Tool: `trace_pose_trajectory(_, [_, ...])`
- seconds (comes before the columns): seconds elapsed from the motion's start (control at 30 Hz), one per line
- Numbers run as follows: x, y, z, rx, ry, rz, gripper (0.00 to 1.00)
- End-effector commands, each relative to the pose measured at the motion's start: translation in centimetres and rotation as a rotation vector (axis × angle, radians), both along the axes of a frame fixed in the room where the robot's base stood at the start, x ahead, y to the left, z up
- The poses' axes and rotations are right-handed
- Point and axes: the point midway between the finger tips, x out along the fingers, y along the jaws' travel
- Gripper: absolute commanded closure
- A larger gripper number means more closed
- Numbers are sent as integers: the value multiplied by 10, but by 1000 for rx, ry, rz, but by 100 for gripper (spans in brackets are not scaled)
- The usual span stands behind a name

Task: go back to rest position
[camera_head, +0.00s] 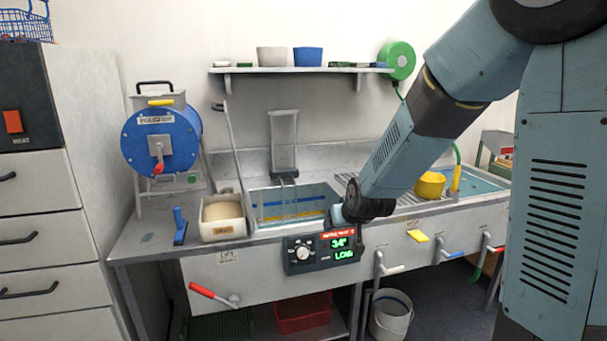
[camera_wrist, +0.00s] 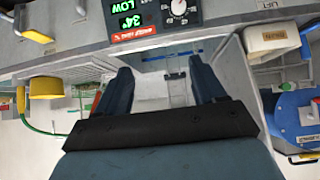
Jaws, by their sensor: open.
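My arm reaches from the upper right across the bench in the head view. My gripper (camera_head: 338,216) is in front of the basin, just above the control panel (camera_head: 322,250), which shows green digits reading 34 and LOW. In the wrist view my gripper (camera_wrist: 159,68) has its two fingers spread wide apart with nothing between them. The same panel (camera_wrist: 153,16) shows upside down beyond the fingers. The sunken basin (camera_head: 268,204) with its wire rack lies behind my gripper in the head view. Exact contact with the panel cannot be told.
A cream tub (camera_head: 222,217) and a blue-handled brush (camera_head: 180,226) sit left of the basin. A blue drum (camera_head: 161,141) stands at the back left. A yellow pot (camera_head: 430,185) is on the right. Levers (camera_head: 214,294) project from the bench front. A wall shelf (camera_head: 300,69) hangs above.

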Motion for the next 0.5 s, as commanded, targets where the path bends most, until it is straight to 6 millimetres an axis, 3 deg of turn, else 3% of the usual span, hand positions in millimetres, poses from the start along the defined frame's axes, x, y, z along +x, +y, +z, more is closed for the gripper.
trace_pose_trajectory(0.1, [-20,-17,27,11,25,-16,31])
trace_pose_trajectory(0.5, [-103,-68,94,20,127,-76,31])
